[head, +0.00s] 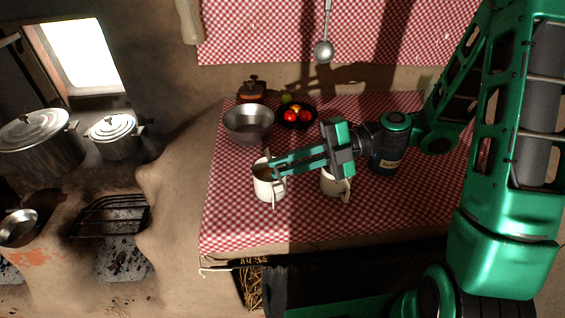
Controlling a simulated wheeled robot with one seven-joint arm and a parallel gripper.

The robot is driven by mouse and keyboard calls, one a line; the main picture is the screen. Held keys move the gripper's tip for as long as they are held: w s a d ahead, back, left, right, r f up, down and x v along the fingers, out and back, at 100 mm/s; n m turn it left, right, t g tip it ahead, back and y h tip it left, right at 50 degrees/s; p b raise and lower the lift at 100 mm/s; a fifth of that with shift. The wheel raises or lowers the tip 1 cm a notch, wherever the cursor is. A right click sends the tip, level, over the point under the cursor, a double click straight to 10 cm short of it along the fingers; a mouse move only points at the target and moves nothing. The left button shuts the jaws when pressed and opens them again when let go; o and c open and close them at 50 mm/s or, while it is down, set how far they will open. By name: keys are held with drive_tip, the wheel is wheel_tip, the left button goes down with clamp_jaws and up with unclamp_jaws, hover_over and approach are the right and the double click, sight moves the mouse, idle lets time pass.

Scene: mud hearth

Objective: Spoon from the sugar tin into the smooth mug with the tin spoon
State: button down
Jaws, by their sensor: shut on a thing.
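My gripper (274,167) reaches left with its fingertips over the mouth of a white mug (266,188) near the front left of the cloth. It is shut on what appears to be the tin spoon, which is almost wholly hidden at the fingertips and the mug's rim. I cannot tell whether the spoon's bowl is inside the mug or what it carries. A second white mug (336,186) stands to the right, partly under my gripper. I cannot tell from here which mug is the smooth one.
A metal bowl (249,122), a dark bowl of fruit (296,116) and a small dark pot (251,90) stand behind. A ladle (324,51) hangs on the back wall. The checked cloth (236,235) is clear at the front. Lidded pots stand on the hearth at left.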

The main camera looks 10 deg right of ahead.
wheel_tip(320, 180, up, 5)
idle(0.8)
idle(0.4)
